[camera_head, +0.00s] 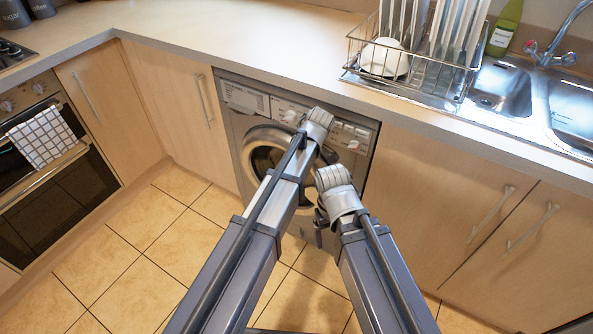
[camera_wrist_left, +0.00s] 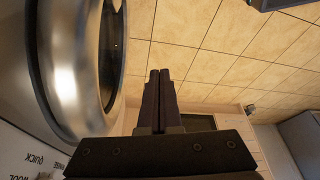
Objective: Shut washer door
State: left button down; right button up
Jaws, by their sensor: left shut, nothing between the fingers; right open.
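The washer (camera_head: 240,103) stands under the counter, in the middle of the head view. Its round door (camera_head: 262,158) has a silver ring around dark glass, partly hidden by my arms. I cannot tell how far it stands from the front panel. In the left wrist view the door's shiny ring (camera_wrist_left: 75,65) fills the left side. My left gripper (camera_wrist_left: 158,73) is shut and empty, to the right of the ring with a visible gap in the picture. In the head view its fingers are hidden by my arm. My right gripper (camera_head: 318,226) is open, low in front of the washer, partly hidden by its wrist.
The counter (camera_head: 230,45) runs above the washer, with a dish rack (camera_head: 405,72) and sink (camera_head: 500,88) at the right. Wooden cabinets flank the washer. An oven (camera_head: 60,170) with a checked towel (camera_head: 42,137) is at the left. The tiled floor (camera_head: 150,250) is clear.

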pick_arm(q)
notch_tip(320, 180, up, 8)
jog(key=w+d+p, duration=0.1)
jog(key=w+p, duration=0.1)
jog(key=p, duration=0.5)
jog(key=shift+w, duration=0.25)
jog(key=shift+d, duration=0.1)
jog(key=s+a+f+m+h, duration=0.1)
jog(key=s+a+m+h, duration=0.1)
jog(key=s+a+m, duration=0.55)
jog(key=s+a+m+h, duration=0.2)
jog(key=s+a+m, duration=0.2)
jog(key=s+m, duration=0.5)
jog(key=s+d+m+g+y, duration=0.1)
jog(key=s+d+m+y, duration=0.15)
jog(key=s+d, duration=0.65)
notch_tip(320, 180, up, 15)
jog(key=w+d+h+p, duration=0.1)
jog(key=w+d+p, duration=0.1)
jog(key=p, duration=1.3)
jog(key=shift+m, duration=0.3)
